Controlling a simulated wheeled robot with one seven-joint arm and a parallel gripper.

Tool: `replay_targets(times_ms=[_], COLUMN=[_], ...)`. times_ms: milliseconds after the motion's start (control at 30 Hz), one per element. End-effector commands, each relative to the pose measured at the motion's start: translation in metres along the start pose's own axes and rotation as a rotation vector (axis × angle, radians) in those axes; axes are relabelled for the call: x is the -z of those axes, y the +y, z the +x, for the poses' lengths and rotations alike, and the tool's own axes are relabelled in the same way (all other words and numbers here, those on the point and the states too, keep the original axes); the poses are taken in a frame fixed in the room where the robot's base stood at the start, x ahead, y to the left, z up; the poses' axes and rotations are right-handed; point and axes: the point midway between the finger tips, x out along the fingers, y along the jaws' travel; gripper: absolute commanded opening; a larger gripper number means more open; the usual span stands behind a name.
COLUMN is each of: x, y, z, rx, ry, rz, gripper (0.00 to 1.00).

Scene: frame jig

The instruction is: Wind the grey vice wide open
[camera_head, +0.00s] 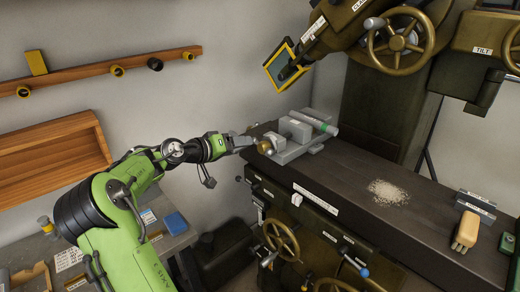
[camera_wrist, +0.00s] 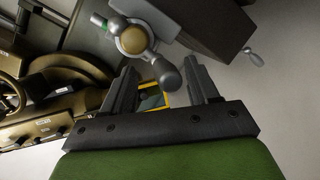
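The grey vice (camera_head: 300,129) sits at the left end of the dark machine table. Its crank has a brass-coloured hub (camera_head: 264,147), which also shows in the wrist view (camera_wrist: 133,40). A grey handle with a rounded end (camera_wrist: 169,76) sticks out from the hub towards my fingers. My gripper (camera_head: 245,141) is at the crank end of the vice. In the wrist view my gripper (camera_wrist: 164,88) is open, and the handle's end appears between the two fingers, nearer the middle. I cannot tell whether it touches them. The jaw gap is too small to judge.
A grey bar with a green band (camera_head: 324,123) lies at the vice's far side. The machine table (camera_head: 345,165) holds a pile of pale chips (camera_head: 388,192) and a tan-handled brush (camera_head: 466,231). A yellow-framed panel (camera_head: 281,66) hangs above the vice. Handwheels (camera_head: 281,238) stand below the table's front.

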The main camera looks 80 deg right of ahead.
Motion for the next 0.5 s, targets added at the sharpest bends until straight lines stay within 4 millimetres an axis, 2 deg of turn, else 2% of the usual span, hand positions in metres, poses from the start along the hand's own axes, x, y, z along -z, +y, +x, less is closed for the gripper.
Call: replay_targets(times_ms=[367, 500], x=[-0.001, 0.000], y=[0.000, 0.000], z=[0.000, -0.017], rx=[0.000, 0.004], ry=[-0.003, -0.002], rz=[-0.001, -0.001], gripper=[0.60, 0.60])
